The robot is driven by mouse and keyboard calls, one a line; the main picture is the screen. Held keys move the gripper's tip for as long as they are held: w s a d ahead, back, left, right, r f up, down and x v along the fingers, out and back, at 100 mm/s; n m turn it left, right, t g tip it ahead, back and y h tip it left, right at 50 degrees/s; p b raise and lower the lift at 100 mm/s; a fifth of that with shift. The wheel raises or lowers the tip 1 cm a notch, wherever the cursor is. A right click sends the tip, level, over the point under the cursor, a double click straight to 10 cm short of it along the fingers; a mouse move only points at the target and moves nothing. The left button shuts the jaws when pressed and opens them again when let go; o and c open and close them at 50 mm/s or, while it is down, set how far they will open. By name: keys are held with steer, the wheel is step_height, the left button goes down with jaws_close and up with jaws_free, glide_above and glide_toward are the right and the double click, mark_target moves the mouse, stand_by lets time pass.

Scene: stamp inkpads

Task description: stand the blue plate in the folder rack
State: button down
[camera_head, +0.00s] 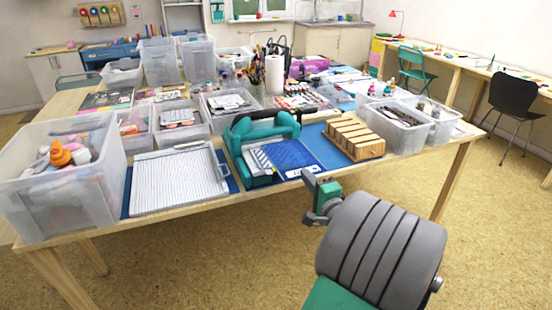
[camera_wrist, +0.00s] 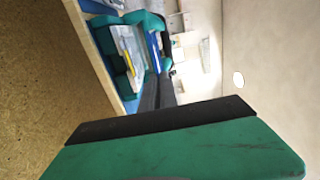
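The blue plate (camera_head: 294,153) lies at the front of the table, against the right side of a teal machine (camera_head: 238,138). It has a pale grid and a white label strip near its front edge. The folder rack (camera_head: 366,143) is a wooden block with several slots, just right of the plate; its visible slots look empty. My gripper (camera_head: 316,187) is off the table's front edge, close to the plate's near side. I see no object clearly held. In the wrist view, one green finger with a black pad fills the bottom; whether the fingers are apart is unclear.
A white ridged board (camera_head: 178,182) and a clear bin (camera_head: 60,185) stand left of the machine. Clear bins (camera_head: 398,128) stand right of the rack. A pencil holder and paper roll are behind. The floor (camera_head: 230,255) before the table is clear.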

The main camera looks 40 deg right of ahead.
steer(key=r+v, duration=0.1)
steer(key=v, duration=0.7)
